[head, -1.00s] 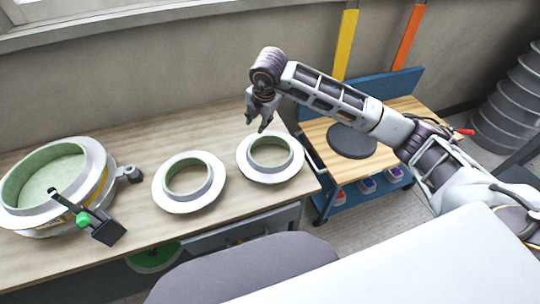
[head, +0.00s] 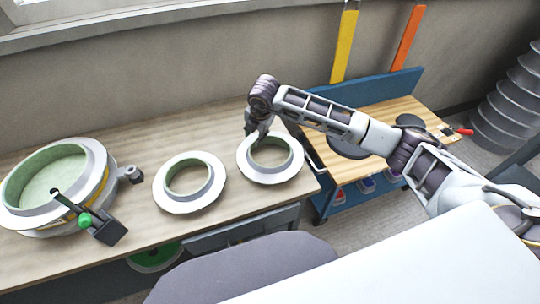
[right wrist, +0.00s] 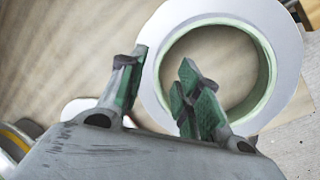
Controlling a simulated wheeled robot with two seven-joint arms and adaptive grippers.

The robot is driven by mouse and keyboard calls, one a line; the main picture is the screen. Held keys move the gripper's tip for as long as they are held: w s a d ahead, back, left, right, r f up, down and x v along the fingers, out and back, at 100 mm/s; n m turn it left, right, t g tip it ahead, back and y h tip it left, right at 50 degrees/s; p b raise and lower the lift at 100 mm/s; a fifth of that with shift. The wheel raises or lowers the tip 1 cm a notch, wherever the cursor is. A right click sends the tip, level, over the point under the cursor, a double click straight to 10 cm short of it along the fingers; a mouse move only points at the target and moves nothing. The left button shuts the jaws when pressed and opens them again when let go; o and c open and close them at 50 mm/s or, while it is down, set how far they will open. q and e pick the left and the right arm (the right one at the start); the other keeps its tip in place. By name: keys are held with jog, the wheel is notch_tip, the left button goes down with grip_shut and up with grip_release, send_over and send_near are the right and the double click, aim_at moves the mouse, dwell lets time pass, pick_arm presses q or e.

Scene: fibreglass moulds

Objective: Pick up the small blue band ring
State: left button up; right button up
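Two small white flanged rings with pale green inner walls lie on the wooden bench: a right ring (head: 285,172) and a middle ring (head: 168,200). I see no blue band on either, so I cannot tell which one the task names. My right gripper (head: 257,138) is at the far left side of the right ring. In the right wrist view the gripper (right wrist: 160,60) is open and empty, with its two green-padded fingers on either side of the right ring's rim (right wrist: 288,40). Contact cannot be told.
A large round mould (head: 98,160) with a yellow band and a clamp (head: 106,232) stands at the left of the bench (head: 130,255). A small dark fitting (head: 131,175) sits beside it. A blue cart (head: 318,200) with a wooden top stands at the right.

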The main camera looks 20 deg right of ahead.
aim_at(254, 142)
jog(key=shift+f, duration=0.2)
jog(key=shift+a+p+x, duration=0.2)
jog(key=shift+p+x, duration=0.3)
jog(key=shift+x, duration=2.1)
jog(key=shift+s, duration=0.2)
grip_shut()
